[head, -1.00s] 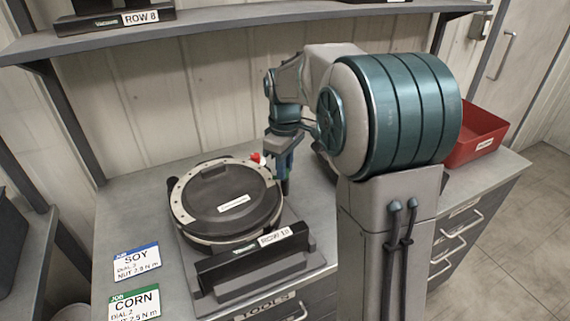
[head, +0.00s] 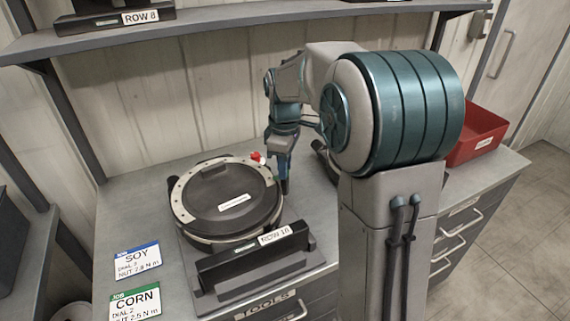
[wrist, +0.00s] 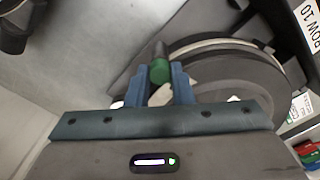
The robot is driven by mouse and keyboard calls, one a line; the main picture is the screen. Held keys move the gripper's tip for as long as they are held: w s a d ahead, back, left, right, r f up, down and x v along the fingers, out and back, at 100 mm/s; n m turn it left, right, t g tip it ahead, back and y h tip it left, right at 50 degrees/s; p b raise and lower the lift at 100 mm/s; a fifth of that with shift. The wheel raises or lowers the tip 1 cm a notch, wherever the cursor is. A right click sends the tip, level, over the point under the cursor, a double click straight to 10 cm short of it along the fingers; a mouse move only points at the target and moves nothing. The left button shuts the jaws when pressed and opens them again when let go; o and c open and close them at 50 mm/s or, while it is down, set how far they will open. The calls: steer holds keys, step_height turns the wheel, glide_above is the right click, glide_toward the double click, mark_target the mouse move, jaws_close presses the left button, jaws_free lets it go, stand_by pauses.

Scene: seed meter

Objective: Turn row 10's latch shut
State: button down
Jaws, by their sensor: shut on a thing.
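Row 10's seed meter (head: 235,205) is a round black-lidded unit with a pale rim, lying on the bench behind its ROW 10 label (head: 275,235). My gripper (head: 284,188) is low at the meter's right edge. In the wrist view my gripper's blue fingers (wrist: 162,82) are shut on row 10's latch (wrist: 159,70), a dark stub with a green end. A pale piece shows just below it between the fingers. In the head view my gripper hides the latch. A red knob (head: 257,158) sits on the meter's far rim, left of my gripper.
SOY (head: 137,260) and CORN (head: 135,303) cards lie at the bench's left front. A red bin (head: 478,135) stands at the right, behind my arm. A shelf (head: 250,20) with the ROW 8 unit (head: 100,22) overhangs the back. The bench left of the meter is clear.

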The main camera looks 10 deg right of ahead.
steer(key=c, duration=1.3)
jaws_free()
steer(key=shift+o, duration=0.2)
steer(key=shift+r, duration=0.1)
step_height(320, 180, up, 14)
steer(key=shift+f, duration=0.2)
